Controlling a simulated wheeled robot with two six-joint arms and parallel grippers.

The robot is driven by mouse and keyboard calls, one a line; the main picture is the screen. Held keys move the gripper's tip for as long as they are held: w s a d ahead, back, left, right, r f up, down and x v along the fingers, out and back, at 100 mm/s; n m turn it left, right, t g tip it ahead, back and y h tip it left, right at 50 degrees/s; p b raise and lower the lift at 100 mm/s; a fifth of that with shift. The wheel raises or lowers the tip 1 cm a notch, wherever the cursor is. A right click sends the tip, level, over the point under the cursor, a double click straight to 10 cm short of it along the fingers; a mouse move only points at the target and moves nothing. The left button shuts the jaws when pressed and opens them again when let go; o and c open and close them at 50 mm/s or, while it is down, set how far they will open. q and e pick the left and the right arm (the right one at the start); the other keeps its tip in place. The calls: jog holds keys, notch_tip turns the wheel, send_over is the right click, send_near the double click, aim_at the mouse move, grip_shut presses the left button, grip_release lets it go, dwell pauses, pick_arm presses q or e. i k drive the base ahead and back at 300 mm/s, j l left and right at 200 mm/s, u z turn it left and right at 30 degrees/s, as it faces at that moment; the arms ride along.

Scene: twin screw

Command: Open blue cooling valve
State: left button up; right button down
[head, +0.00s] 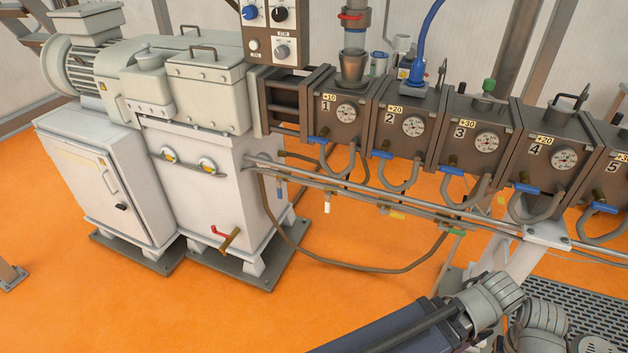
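Several blue valve handles sit on the undersides of the numbered barrel blocks. One is under block 1 (318,140), one under block 2 (382,154), one under block 3 (451,170), one under block 4 (526,188) and one under block 5 (604,207). All lie roughly along the barrel's length, with curved grey hoses beside them. Which one is the cooling valve I cannot tell. Grey links of my arm show at bottom right. Neither gripper is in view.
Long pipes (400,203) run below the barrel, with a green handle (455,232) beneath. A red-handled tap (226,237) is on the white gearbox housing (200,200). A pale support leg (515,258) and dark grating (590,300) are at right. Orange floor is open at front left.

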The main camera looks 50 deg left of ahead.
aim_at(277, 183)
jog(key=j+z, duration=0.2)
jog(key=j, duration=0.25)
jog(key=k+j+z, duration=0.2)
jog(key=j, duration=0.2)
jog(key=k+j+z, duration=0.15)
jog(key=j, duration=0.3)
jog(key=j+z, duration=0.2)
jog(key=j, duration=0.2)
jog(key=k+j+z, duration=0.2)
jog(key=k+j, duration=0.2)
jog(key=j, duration=0.2)
jog(key=k+j, duration=0.2)
jog(key=j, duration=0.2)
jog(key=k+j, duration=0.2)
jog(key=j, duration=0.2)
jog(key=k+j+z, duration=0.1)
jog(key=j, duration=0.35)
jog(key=k+j, duration=0.5)
jog(key=j, duration=0.25)
jog(key=k+j, duration=0.2)
jog(key=j, duration=0.2)
